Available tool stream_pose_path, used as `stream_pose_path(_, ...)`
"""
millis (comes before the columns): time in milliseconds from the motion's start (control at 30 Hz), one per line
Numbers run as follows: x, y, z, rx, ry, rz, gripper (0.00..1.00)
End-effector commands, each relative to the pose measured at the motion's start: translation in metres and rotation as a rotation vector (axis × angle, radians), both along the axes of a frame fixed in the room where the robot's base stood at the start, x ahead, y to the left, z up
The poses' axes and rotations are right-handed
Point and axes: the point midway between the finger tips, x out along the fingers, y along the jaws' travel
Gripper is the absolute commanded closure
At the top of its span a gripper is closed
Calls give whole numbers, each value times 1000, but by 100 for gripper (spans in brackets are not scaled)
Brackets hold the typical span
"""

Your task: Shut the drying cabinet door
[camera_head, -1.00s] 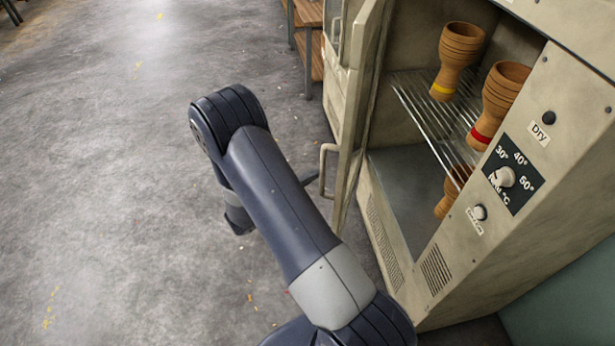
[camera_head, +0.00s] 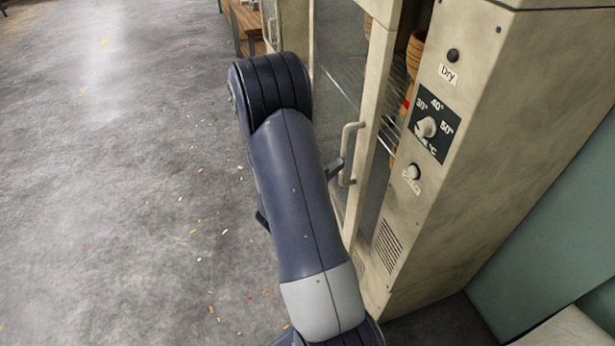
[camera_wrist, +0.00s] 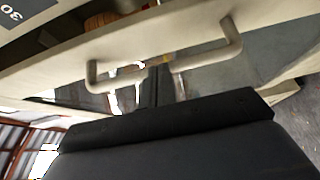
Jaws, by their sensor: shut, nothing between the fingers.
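The drying cabinet (camera_head: 450,150) stands at the right in the head view. Its glass-paned door (camera_head: 374,125) is ajar, with a narrow gap along its right edge. The door's bar handle (camera_head: 347,152) is on its outer face; it also crosses the wrist view (camera_wrist: 205,60). My gripper (camera_head: 335,169) is shut and empty, mostly hidden behind my arm, with its tip beside the handle. In the wrist view the dark fingers (camera_wrist: 157,86) reach up across the middle of the handle bar. I cannot tell whether they touch the bar or the door.
Wooden goblet drums (camera_head: 415,55) and a wire rack (camera_head: 393,130) show partly through the gap. The control panel (camera_head: 430,128) is right of the door. A wooden bench (camera_head: 243,22) stands at the back. The grey floor (camera_head: 120,180) on the left is open, with small scraps scattered on it.

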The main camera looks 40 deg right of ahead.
Motion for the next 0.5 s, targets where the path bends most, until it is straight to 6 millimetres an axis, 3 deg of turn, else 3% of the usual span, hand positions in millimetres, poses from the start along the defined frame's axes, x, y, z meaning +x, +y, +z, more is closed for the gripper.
stream_pose_path(200,-25,-39,-4,-1,-3,-7,100)
stream_pose_path(500,-41,-70,-1,0,-1,-3,100)
